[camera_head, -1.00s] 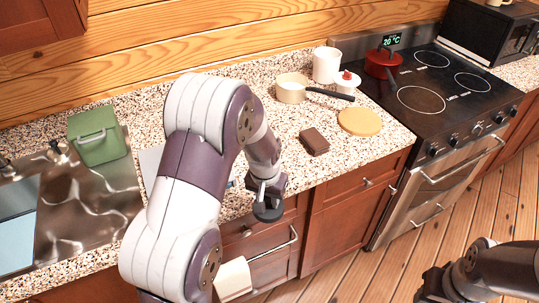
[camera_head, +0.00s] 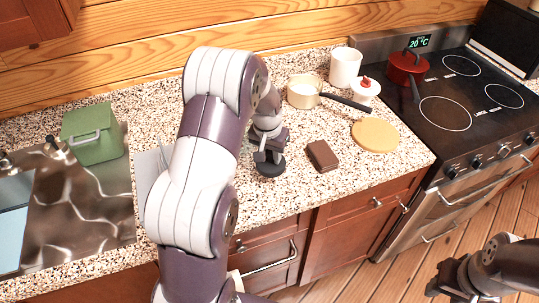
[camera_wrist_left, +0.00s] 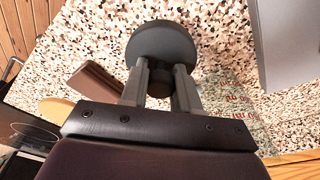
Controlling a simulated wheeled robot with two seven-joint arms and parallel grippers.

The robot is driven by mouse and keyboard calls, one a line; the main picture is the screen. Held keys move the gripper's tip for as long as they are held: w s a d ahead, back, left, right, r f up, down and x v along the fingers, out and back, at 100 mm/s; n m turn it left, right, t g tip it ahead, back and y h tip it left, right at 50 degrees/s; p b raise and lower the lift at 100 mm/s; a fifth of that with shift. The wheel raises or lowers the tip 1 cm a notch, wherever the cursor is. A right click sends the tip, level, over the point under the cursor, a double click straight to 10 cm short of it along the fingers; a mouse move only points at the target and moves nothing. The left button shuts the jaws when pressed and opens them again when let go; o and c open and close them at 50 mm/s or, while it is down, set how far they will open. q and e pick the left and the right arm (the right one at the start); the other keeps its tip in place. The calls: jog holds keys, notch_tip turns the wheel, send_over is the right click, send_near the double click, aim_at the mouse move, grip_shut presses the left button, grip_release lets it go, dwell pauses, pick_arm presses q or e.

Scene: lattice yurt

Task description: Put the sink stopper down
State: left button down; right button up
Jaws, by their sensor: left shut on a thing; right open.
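The sink stopper is a dark grey disc (camera_head: 271,168) with a small knob, at the tip of my left gripper (camera_head: 268,150) in the head view. In the left wrist view the stopper (camera_wrist_left: 161,46) shows large, its knob between the fingers of my left gripper (camera_wrist_left: 160,88). The gripper is shut on it. The stopper is over the speckled counter (camera_head: 285,205); I cannot tell whether it touches the surface. My right gripper (camera_head: 447,285) is open at the lower right, in front of the cabinets, away from the counter.
A brown block (camera_head: 322,156) lies just right of the stopper. A round board (camera_head: 375,135), cream pan (camera_head: 304,92), lidded white pot (camera_head: 365,90) and white canister (camera_head: 345,67) stand farther right. The sink (camera_head: 80,205) and green box (camera_head: 92,134) are left. Counter in front of the stopper is clear.

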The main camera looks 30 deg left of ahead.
aim_at(269, 161)
pick_arm(q)
jog(key=shift+w+a+f, duration=0.4)
jog(key=shift+w+f, duration=0.05)
jog(key=shift+w, duration=0.15)
jog(key=shift+w+a+f, duration=0.4)
jog(key=shift+w+f, duration=0.05)
jog(key=shift+w, duration=0.15)
jog(key=f, duration=0.1)
jog(key=f+p, duration=0.1)
jog(key=f, duration=0.1)
jog(key=shift+s+f+p, duration=0.25)
jog(key=shift+s+p, duration=0.05)
jog(key=shift+w+f, duration=0.15)
jog(key=shift+f, duration=0.25)
jog(key=c, duration=0.8)
grip_release()
jog(key=shift+r, duration=0.1)
pick_arm(e)
jog(key=shift+w+r, duration=0.1)
jog(key=shift+r, duration=0.75)
